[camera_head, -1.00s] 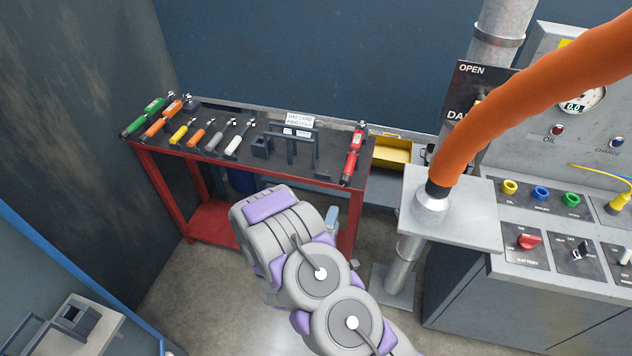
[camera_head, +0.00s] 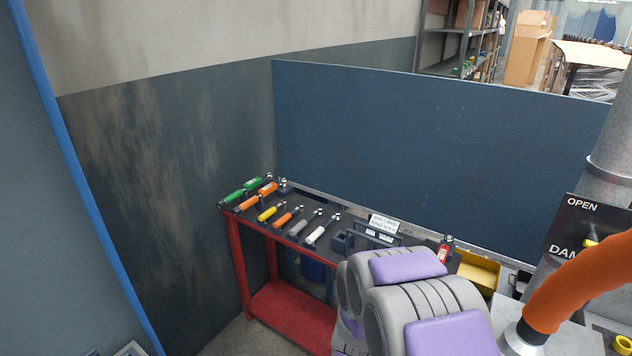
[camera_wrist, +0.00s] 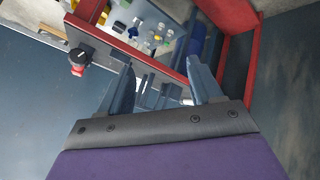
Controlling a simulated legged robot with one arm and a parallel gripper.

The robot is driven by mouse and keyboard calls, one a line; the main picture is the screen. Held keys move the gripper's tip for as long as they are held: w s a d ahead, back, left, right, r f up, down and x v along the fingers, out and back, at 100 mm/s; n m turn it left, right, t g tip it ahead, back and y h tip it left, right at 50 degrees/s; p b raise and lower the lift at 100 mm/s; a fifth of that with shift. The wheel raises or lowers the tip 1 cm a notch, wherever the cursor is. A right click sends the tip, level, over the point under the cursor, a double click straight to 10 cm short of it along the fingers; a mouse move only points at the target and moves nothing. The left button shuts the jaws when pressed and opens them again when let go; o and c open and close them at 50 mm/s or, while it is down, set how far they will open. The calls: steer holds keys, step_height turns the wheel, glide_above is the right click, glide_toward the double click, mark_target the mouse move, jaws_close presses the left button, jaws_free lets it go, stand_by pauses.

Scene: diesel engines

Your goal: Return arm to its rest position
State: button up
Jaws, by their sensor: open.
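My arm, grey with purple pads, fills the lower middle and right of the head view in front of the red tool table (camera_head: 292,312). My gripper is hidden there behind the arm links. In the wrist view my gripper (camera_wrist: 160,65) is open, its two dark blue-grey fingers spread apart with nothing held between them. Parts of the red table frame (camera_wrist: 178,70) lie beyond the fingers. A red and black knob-like thing (camera_wrist: 77,62) shows left of the fingers.
Several coloured-handled tools, including a green one (camera_head: 240,192), lie on the table. A blue panel (camera_head: 430,150) stands behind. An orange hose (camera_head: 575,295), a steel pipe (camera_head: 610,150) and a yellow bin (camera_head: 478,272) are at right.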

steer(key=s+a+r+m+g+y, duration=0.1)
steer(key=s+a+r+g+y, duration=0.15)
steer(key=s+a+r, duration=0.35)
steer(key=s+d+r+g, duration=0.2)
steer(key=s+r, duration=0.3)
steer(key=s, duration=0.5)
steer(key=s+d+r+m+g, duration=0.1)
steer(key=s+r, duration=0.4)
steer(key=s, duration=0.5)
steer(key=s+d+r+m+g, duration=0.1)
steer(key=s+d+r+g, duration=0.2)
steer(key=s, duration=0.7)
step_height(320, 180, up, 2)
steer(key=shift+s+d+r+g, duration=0.15)
steer(key=shift+s+d+g, duration=0.2)
steer(key=shift+g, duration=0.4)
